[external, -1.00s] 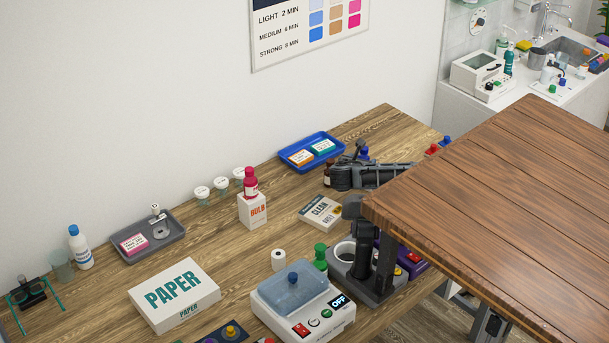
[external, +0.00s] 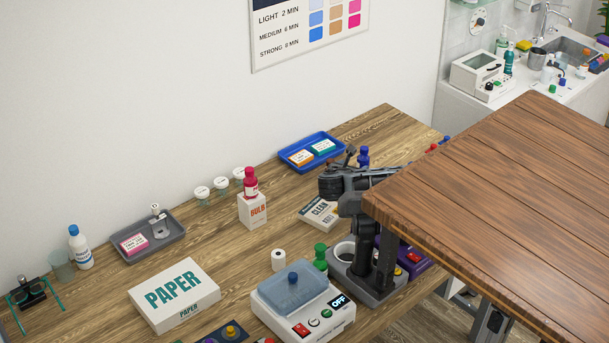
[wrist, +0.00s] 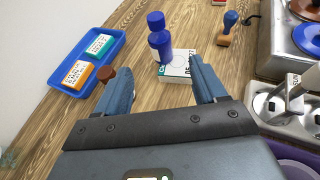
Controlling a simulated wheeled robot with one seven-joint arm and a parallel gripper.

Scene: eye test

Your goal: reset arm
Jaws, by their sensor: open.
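My gripper (external: 388,177) is at the end of my dark arm, above the wooden workbench (external: 225,250), partly hidden by the brown table top in the external view. In the wrist view my gripper (wrist: 160,78) has its two blue-grey fingers spread wide, with nothing held between them. A blue bottle (wrist: 158,40) and a white box (wrist: 178,66) show beyond the fingertips. The same blue bottle (external: 364,157) stands behind my arm in the external view. A brown cap (wrist: 107,74) shows just beyond the left finger.
A blue tray (external: 285,157) with an orange and a teal box lies behind my arm. The "CLEAN" box (external: 318,213) lies just below it. The brown table top (external: 490,220) fills the right foreground.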

